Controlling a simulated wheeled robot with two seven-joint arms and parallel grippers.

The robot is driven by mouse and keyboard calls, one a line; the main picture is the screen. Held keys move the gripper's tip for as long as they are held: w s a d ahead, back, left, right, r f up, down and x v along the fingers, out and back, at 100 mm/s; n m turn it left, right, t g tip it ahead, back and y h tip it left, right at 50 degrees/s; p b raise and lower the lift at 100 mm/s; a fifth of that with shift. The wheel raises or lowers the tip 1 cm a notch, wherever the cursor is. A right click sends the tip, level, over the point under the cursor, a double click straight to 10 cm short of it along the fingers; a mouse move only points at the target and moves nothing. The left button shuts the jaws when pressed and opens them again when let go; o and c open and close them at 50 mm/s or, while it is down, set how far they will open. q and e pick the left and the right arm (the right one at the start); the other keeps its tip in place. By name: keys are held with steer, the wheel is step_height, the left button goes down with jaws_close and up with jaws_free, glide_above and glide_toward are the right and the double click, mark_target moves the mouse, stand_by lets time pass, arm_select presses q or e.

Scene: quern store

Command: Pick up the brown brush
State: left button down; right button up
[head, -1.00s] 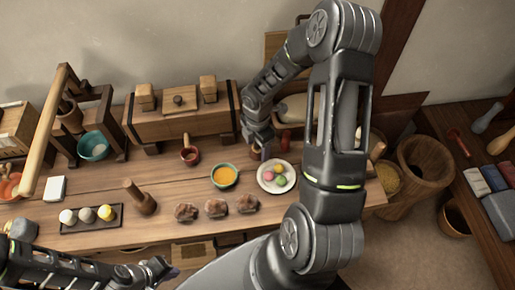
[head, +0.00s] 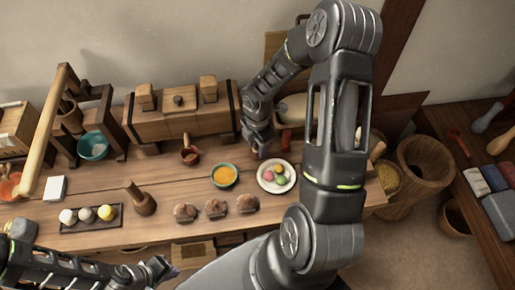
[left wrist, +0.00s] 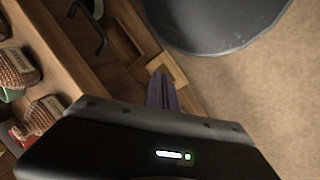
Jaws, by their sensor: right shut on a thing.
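My right gripper (head: 261,151) is low over the back of the wooden table (head: 160,178), behind the plate of sweets. It is shut on a small brown thing, which seems to be the brown brush. The gripper hides nearly all of the brush, so its shape cannot be made out. My left gripper (head: 166,272) is low at the front, just before the table edge, and looks shut and empty. Its narrow purple fingers (left wrist: 163,95) lie close together in the left wrist view.
A white plate (head: 263,184) with coloured sweets and a teal bowl (head: 224,176) stand close to my right gripper. A wooden chest (head: 180,122) is behind. A tray (head: 75,226) and a wooden stamp (head: 143,204) stand at left.

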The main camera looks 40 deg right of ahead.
steer(key=shift+c, duration=0.7)
steer(key=shift+r, duration=0.1)
steer(key=shift+r, duration=0.2)
step_height(320, 180, up, 10)
steer(key=shift+f, duration=0.25)
